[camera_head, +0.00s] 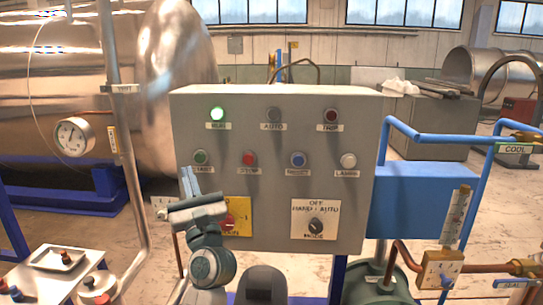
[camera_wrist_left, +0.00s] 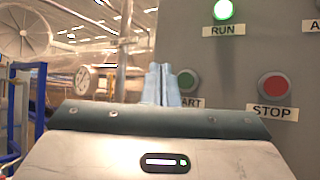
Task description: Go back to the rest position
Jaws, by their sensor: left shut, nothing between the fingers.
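My left gripper (camera_head: 187,182) is in front of the lower left part of the grey control panel (camera_head: 270,185). Its fingers are shut and empty, pointing up, just left of and below the green START button (camera_head: 200,157). In the left wrist view the closed fingers (camera_wrist_left: 161,84) stand beside the START button (camera_wrist_left: 187,81) and cover part of its label. I cannot tell whether they touch the panel. The green RUN lamp (camera_head: 217,114) is lit. The red STOP button (camera_head: 249,158) is to the right. My left arm partly hides the yellow-plated red switch (camera_head: 238,215). My right gripper is not in view.
A pressure gauge (camera_head: 73,136) and a vertical pipe (camera_head: 122,150) stand left of the panel. A small table with a tray (camera_head: 58,259) is at the lower left. Blue pipes (camera_head: 440,135) and a copper pipe with a valve (camera_head: 440,268) are at the right.

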